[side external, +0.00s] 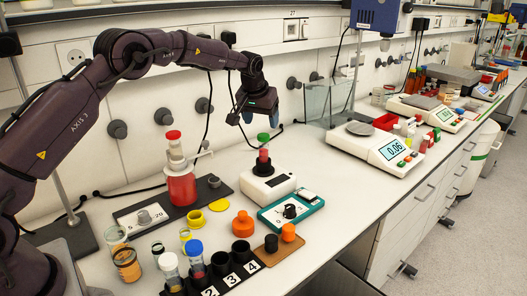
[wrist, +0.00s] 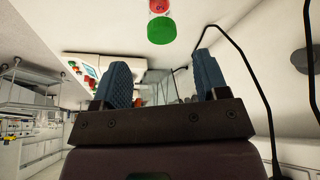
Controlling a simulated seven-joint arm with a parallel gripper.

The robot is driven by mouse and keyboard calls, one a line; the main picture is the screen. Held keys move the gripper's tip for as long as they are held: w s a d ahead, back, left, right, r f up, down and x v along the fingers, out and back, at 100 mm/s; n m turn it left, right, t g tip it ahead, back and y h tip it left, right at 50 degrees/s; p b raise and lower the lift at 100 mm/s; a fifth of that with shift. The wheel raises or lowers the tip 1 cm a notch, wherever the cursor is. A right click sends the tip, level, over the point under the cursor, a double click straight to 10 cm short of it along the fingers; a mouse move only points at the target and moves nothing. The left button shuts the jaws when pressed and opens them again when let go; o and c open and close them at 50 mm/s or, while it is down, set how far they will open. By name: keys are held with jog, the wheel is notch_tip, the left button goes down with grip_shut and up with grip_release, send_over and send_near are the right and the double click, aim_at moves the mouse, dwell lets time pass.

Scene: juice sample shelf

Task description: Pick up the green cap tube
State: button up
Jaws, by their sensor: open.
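The green cap tube (side external: 263,154) stands upright with red liquid in it, on a small white device with a black top (side external: 267,185). Its green cap also shows in the wrist view (wrist: 161,30), at the top, ahead of my fingertips and roughly between their lines. My gripper (side external: 252,118) is above the tube and slightly to its left in the side external view, with blue fingers pointing down. In the wrist view its two blue fingers (wrist: 162,72) are spread apart with nothing between them. The gripper and the cap appear apart.
A red bottle (side external: 181,188) stands on a stirrer plate left of the tube. A teal device (side external: 291,211) lies in front. A numbered black rack (side external: 243,254) holds tubes with blue and white caps. A glass tank (side external: 327,101) and a balance (side external: 375,148) stand to the right.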

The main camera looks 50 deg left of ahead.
aim_at(263, 136)
jog(key=x, duration=0.9)
jog(key=shift+s+a+f, duration=0.15)
jog(key=shift+s+f, duration=0.05)
jog(key=shift+f, duration=0.05)
jog(key=c, duration=1)
